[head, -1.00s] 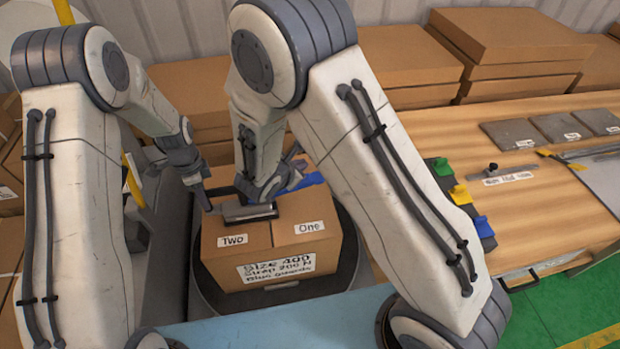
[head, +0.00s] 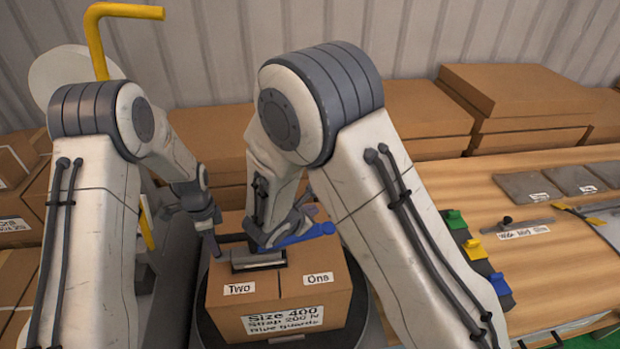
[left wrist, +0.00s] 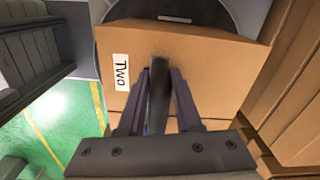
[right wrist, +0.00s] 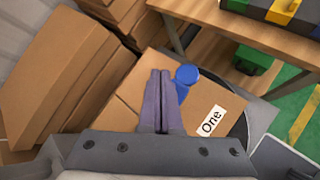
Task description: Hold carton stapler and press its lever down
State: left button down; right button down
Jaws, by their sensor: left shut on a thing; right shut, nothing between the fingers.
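The carton stapler has a dark grey body (head: 258,261) and a blue lever (head: 308,235). It rests on top of a cardboard box labelled "Two" and "One" (head: 250,305). My left gripper (head: 214,250) is at the left end of the stapler. In the left wrist view its fingers are shut on the grey bar of the stapler (left wrist: 160,92). My right gripper (right wrist: 160,75) is shut and empty over the box, with the lever's rounded blue end (right wrist: 187,75) just right of its fingertips. I cannot tell whether they touch. My right forearm hides part of the stapler in the head view.
The box stands on a dark round turntable (head: 205,330). A wooden bench (head: 560,245) at the right carries grey plates and a rack with green, yellow and blue pieces (head: 475,249). Stacked cartons (head: 515,105) line the back wall.

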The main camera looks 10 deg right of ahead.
jog(key=d+r+m+g+h, duration=0.2)
jog(key=d+m, duration=0.3)
jog(key=m, duration=0.3)
notch_tip(320, 180, up, 6)
jog(key=m+g+y, duration=0.7)
jog(key=m+y, duration=0.1)
jog(key=m, duration=2.5)
send_over(329, 227)
jog(key=shift+w+d+r, duration=0.1)
jog(key=shift+w+r, duration=0.1)
jog(key=shift+f, duration=0.1)
notch_tip(329, 227, down, 14)
jog(key=shift+s+r, duration=0.1)
